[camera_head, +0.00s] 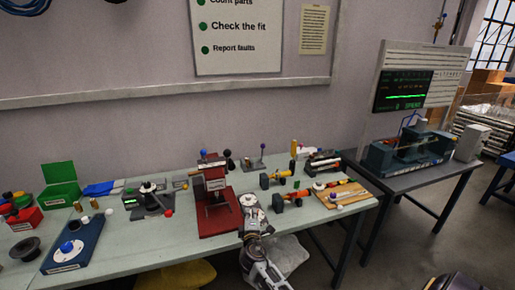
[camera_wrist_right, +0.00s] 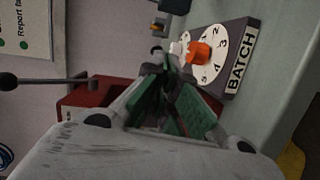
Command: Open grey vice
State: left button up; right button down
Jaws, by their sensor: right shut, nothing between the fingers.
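I cannot tell for certain which thing is the grey vice. A dark grey, block-like fixture (camera_head: 322,160) stands at the back right of the bench, small and unclear. A grey device (camera_head: 150,202) with a red-balled lever stands left of the red press. My right gripper (camera_head: 250,221) is over the bench, right of the red press. In the wrist view my right gripper (camera_wrist_right: 165,80) shows its green-padded fingers shut and empty, close to a grey BATCH block (camera_wrist_right: 232,78) with an orange knob. My left gripper is not in view.
The red press (camera_head: 215,195) stands mid-bench; a red base (camera_wrist_right: 90,95) shows in the wrist view. Yellow-ended parts (camera_head: 280,178) and a wooden board (camera_head: 342,196) lie to the right. A teal rig (camera_head: 405,154) is on another table.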

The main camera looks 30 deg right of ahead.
aim_at(263, 146)
jog(key=i+l, duration=0.85)
jog(key=i, duration=0.1)
